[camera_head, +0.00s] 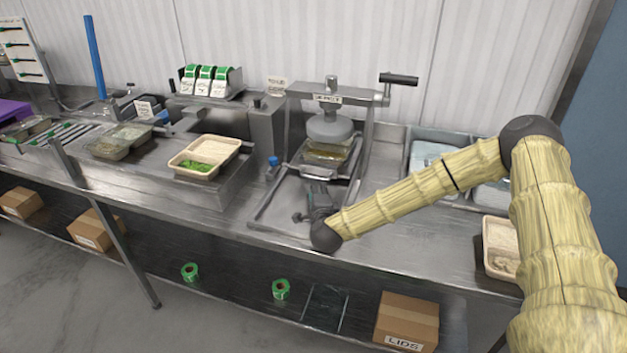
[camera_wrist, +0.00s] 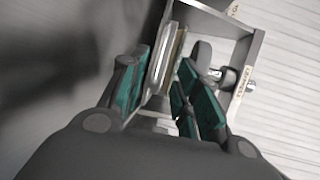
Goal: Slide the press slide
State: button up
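The press (camera_head: 330,125) is a metal frame with a round grey press head and a black-handled lever at the top right. Its slide (camera_head: 316,172) is below the head and carries a clear-looking tray with brownish contents (camera_head: 326,154). My gripper (camera_head: 318,188) is low in front of the slide, at the press's near side. In the wrist view, my gripper (camera_wrist: 166,75) has its teal-padded fingers apart. The slide and tray edge (camera_wrist: 167,60) shows between and beyond the fingers. I cannot tell whether a finger touches the slide; its handle is not clearly visible.
A beige tray with green food (camera_head: 203,157) stands to the left. Blue-lined bins (camera_head: 432,155) are at the right, partly behind my arm. Another beige tray (camera_head: 499,246) sits at the right front edge. Boxes and green rolls are on the lower shelf.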

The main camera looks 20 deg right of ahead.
aim_at(315, 178)
jog(key=p+x, duration=0.3)
jog(key=x, duration=0.7)
jog(key=shift+d+p, duration=0.2)
jog(key=shift+p, duration=0.15)
jog(key=shift+c, duration=0.5)
grip_shut()
